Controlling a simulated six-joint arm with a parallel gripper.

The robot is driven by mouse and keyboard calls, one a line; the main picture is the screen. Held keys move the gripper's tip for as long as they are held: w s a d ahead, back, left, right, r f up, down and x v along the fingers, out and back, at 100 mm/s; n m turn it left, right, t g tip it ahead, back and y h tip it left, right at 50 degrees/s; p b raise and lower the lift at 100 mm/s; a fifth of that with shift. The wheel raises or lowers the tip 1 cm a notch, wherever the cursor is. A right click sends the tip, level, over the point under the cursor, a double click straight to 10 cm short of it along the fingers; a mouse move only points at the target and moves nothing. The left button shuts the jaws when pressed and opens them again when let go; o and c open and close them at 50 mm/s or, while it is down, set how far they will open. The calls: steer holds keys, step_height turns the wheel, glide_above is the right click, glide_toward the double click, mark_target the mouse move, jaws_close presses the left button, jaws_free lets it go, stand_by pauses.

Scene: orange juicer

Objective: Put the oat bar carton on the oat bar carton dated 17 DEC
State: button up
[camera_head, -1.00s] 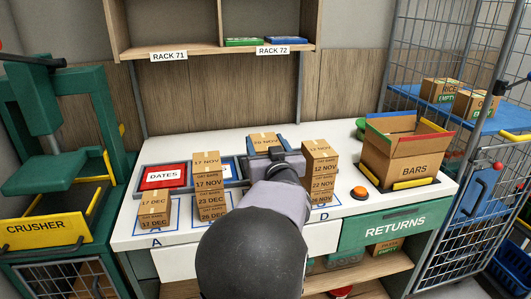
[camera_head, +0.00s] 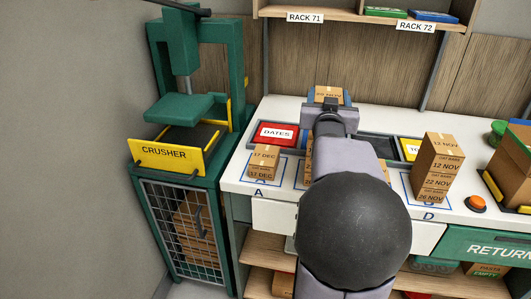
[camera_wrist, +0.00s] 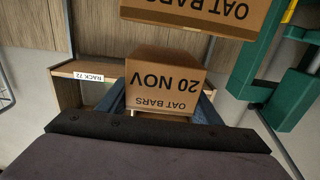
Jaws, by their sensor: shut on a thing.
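My gripper (camera_head: 329,108) is shut on an oat bar carton (camera_head: 329,93) and holds it above the back of the counter. In the wrist view this carton (camera_wrist: 165,80) reads 20 NOV upside down, between the blue-grey fingers (camera_wrist: 160,112). The stack at place A has an upper carton (camera_head: 264,154) and a lower one (camera_head: 261,172), both reading 17 DEC. It stands to the left of my gripper and below it. A second oat bar carton (camera_wrist: 190,14) is cut off by the top edge of the wrist view.
My arm mostly hides the middle stack (camera_head: 308,160). A tall carton stack (camera_head: 437,165) stands at D, by an orange button (camera_head: 476,204). The red DATES tray (camera_head: 275,133) is behind A. The green crusher (camera_head: 190,110) stands left of the counter.

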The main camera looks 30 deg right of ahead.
steer(key=w+a, duration=0.5)
steer(key=a, duration=0.1)
steer(key=p, duration=0.1)
glide_above(265, 154)
step_height(265, 154, down, 4)
steer(key=r, duration=0.1)
steer(key=shift+f, duration=5.25)
steer(key=shift+f, duration=0.15)
steer(key=o, duration=1.2)
steer(key=shift+s, duration=0.1)
